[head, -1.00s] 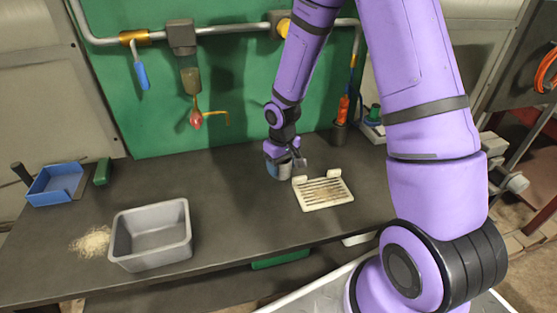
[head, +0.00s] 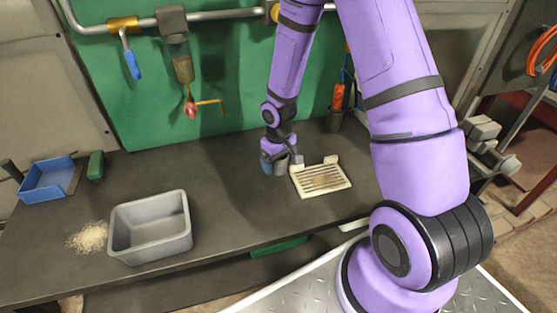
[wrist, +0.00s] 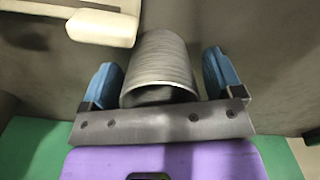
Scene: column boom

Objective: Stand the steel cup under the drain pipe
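The steel cup (head: 280,167) stands on the dark bench, left of the white slotted tray. In the wrist view the cup (wrist: 160,65) lies between the two blue fingers, its open mouth facing the camera. My gripper (head: 281,160) is low around the cup; the wrist view shows the gripper (wrist: 162,82) with a narrow gap at the right finger, the left finger being very close to the cup's wall. A thin brass pipe (head: 209,102) with a red knob (head: 191,109) hangs under a glass bowl (head: 183,68) at the back; it looks like the drain pipe.
The white slotted tray (head: 320,180) is just right of the cup. A grey bin (head: 150,228) stands front left beside shavings (head: 89,236). A blue tray (head: 47,180) is far left. A grey pipe (head: 145,21) with a blue-handled valve (head: 131,62) runs along the green panel. The bench below the bowl is clear.

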